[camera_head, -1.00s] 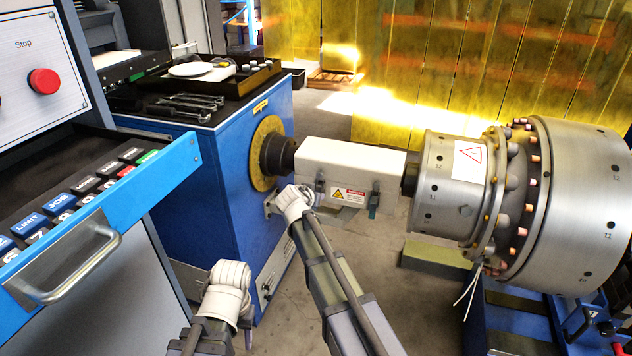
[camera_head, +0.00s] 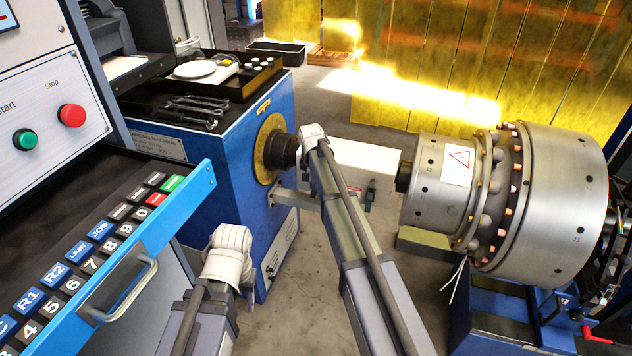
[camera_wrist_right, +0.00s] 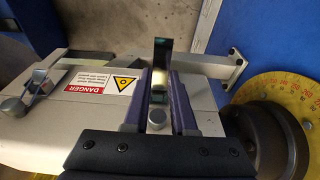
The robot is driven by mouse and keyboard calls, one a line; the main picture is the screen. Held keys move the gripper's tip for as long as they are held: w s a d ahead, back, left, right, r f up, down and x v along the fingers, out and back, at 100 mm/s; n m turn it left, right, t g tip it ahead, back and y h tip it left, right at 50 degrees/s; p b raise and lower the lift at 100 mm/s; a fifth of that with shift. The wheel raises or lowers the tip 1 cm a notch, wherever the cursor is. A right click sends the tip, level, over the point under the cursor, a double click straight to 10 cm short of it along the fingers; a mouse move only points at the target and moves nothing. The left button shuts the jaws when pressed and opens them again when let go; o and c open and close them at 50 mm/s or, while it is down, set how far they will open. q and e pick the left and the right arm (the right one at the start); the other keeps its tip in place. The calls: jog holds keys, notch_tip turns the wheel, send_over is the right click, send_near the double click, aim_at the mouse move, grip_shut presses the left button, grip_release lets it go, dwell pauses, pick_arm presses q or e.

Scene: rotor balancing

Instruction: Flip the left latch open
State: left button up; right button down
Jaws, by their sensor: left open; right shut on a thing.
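The white cover box (camera_head: 372,162) sits between the blue machine's spindle and the metal rotor. Its left latch (camera_wrist_right: 162,58) shows in the right wrist view as a dark plate between my fingers, reaching past the box edge. In the head view my right arm hides it. My right gripper (camera_wrist_right: 160,82) is shut on this latch. The right latch (camera_head: 370,194) is on the same box face; it also shows in the right wrist view (camera_wrist_right: 40,82), apart from my gripper. My left gripper (camera_head: 247,289) is open at lower left, away from the box, its fingers mostly hidden.
The yellow graduated disc (camera_wrist_right: 268,112) and dark spindle (camera_wrist_right: 262,140) are close beside my right gripper. A grey bracket arm (camera_wrist_right: 212,62) runs from the blue machine near the latch. The rotor (camera_head: 540,205) stands at right, the keypad drawer (camera_head: 150,235) at left.

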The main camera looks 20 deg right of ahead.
jog(key=shift+r+g, duration=0.1)
jog(key=shift+g, duration=0.3)
jog(key=c, duration=0.7)
grip_release()
jog(key=shift+w, duration=0.1)
jog(key=shift+r+p, duration=0.15)
jog(key=shift+p, duration=0.15)
jog(key=r+p, duration=0.5)
jog(key=s+r+p, duration=0.1)
jog(key=r+p, duration=0.1)
jog(key=shift+a+r, duration=0.25)
jog(key=shift+a, duration=0.05)
jog(key=shift+f, duration=0.1)
